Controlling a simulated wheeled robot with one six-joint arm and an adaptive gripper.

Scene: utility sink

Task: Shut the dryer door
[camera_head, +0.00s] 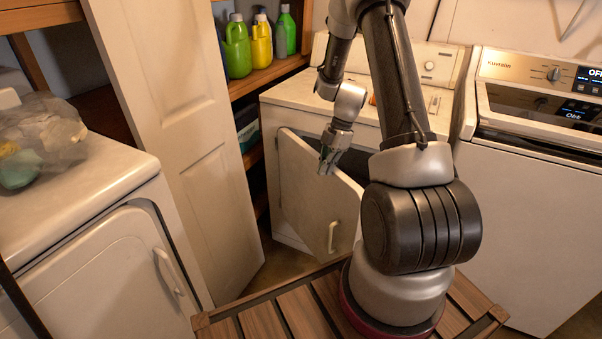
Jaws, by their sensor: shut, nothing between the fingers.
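The dryer (300,92) is the white machine in the middle, behind my arm. Its door (312,197) stands ajar, swung outward, with a white handle (333,238) on its outer face near the lower right. My gripper (326,168) points down at the door's upper edge and is shut and empty. I cannot tell whether it touches the door. My arm hides part of the dryer's right front.
A washer (540,180) stands at the right. Another white machine (100,240) with a plastic bag (38,135) on top is at the left. A white panel door (180,130) stands beside the dryer. Shelves behind hold detergent bottles (237,46). A strip of floor (283,265) is clear.

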